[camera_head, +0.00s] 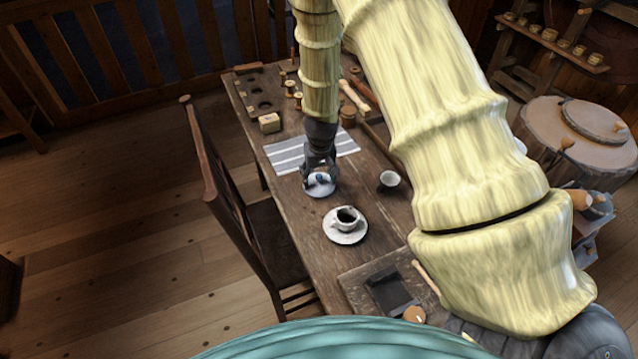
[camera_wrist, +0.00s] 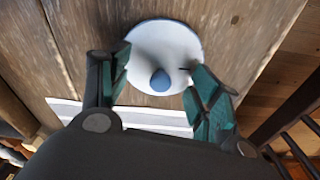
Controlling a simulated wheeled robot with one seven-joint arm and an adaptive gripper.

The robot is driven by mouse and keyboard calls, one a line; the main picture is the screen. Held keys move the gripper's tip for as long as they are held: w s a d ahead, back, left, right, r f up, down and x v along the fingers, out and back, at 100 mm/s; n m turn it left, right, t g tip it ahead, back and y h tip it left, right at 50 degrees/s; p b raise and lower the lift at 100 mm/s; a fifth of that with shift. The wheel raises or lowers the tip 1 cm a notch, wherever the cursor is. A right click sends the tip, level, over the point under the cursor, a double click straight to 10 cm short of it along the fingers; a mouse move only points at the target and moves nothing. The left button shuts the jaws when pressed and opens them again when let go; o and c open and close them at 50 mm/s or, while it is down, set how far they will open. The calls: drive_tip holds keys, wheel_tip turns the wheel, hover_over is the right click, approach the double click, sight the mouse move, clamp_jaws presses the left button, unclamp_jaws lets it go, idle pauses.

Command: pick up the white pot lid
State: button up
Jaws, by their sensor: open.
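The white pot lid (camera_head: 319,187) lies on the wooden table, beside the striped cloth. It is a round white disc with a small blue knob. In the wrist view the lid (camera_wrist: 166,48) shows nearly whole, with its blue knob (camera_wrist: 161,80) toward the gripper side. My gripper (camera_head: 319,177) is over the lid, pointing down. In the wrist view my gripper (camera_wrist: 155,80) is open, one finger on each side of the knob, with nothing held between them. I cannot tell whether the fingertips touch the lid.
A dark-filled white cup (camera_head: 346,217) on a saucer (camera_head: 345,238) stands nearer on the table (camera_head: 300,218). A small white bowl (camera_head: 389,179) is right of the lid. The striped cloth (camera_head: 286,156) lies behind. A wooden chair (camera_head: 225,190) stands at the left.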

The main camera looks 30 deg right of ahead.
drive_tip(key=shift+s+r, duration=0.1)
drive_tip(key=c, duration=1.3)
drive_tip(key=shift+s, duration=0.1)
clamp_jaws()
